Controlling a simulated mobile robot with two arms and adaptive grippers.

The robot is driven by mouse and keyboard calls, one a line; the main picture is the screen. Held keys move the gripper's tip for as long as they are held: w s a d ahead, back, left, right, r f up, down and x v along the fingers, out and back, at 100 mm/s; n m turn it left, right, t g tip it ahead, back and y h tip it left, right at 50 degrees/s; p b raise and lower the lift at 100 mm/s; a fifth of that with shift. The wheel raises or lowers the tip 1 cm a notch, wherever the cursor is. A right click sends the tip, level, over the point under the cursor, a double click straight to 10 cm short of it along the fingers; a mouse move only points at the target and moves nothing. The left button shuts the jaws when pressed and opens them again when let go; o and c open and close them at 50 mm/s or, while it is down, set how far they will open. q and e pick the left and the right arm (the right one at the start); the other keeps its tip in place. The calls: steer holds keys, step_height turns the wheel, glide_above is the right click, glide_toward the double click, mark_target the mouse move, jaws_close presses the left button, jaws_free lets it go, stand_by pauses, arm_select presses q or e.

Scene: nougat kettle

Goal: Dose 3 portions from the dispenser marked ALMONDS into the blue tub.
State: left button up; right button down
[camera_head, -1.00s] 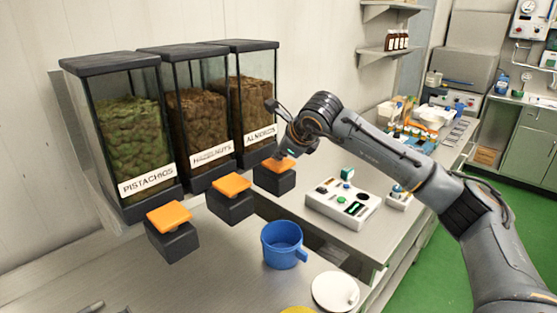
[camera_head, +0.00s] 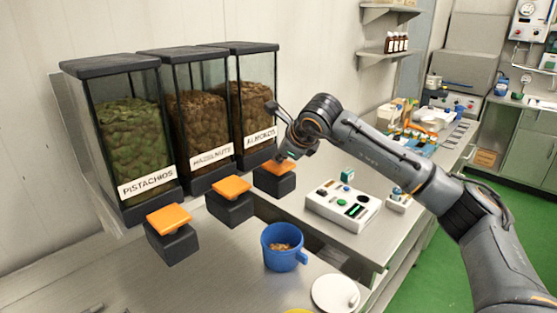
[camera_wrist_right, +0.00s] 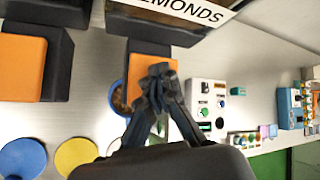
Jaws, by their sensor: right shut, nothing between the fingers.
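The ALMONDS dispenser (camera_head: 250,105) is the rightmost of three clear bins with dark lids, filled with brown nuts. Its orange push plate (camera_head: 268,178) sits on a dark block in front and also shows in the wrist view (camera_wrist_right: 136,56). My right gripper (camera_head: 285,160) is shut and empty, its fingertips (camera_wrist_right: 160,72) at this plate; whether they touch cannot be told. The blue tub (camera_head: 283,258) stands upright on the counter, in front of the plates, with some brown nuts at its bottom. Its rim partly shows behind my gripper in the wrist view (camera_wrist_right: 115,103). My left gripper is not seen.
The PISTACHIOS (camera_head: 130,145) and HAZELNUTS (camera_head: 200,120) dispensers stand to the left, each with an orange plate. A white control box (camera_head: 342,206) with buttons is to the right. A white round lid (camera_head: 335,293) lies near the tub.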

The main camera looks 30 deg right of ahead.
mark_target(280, 165)
steer(key=shift+r+p, duration=0.5)
steer(key=shift+r, duration=0.55)
step_height(280, 165, up, 5)
steer(key=p, duration=0.3)
stand_by(2.1)
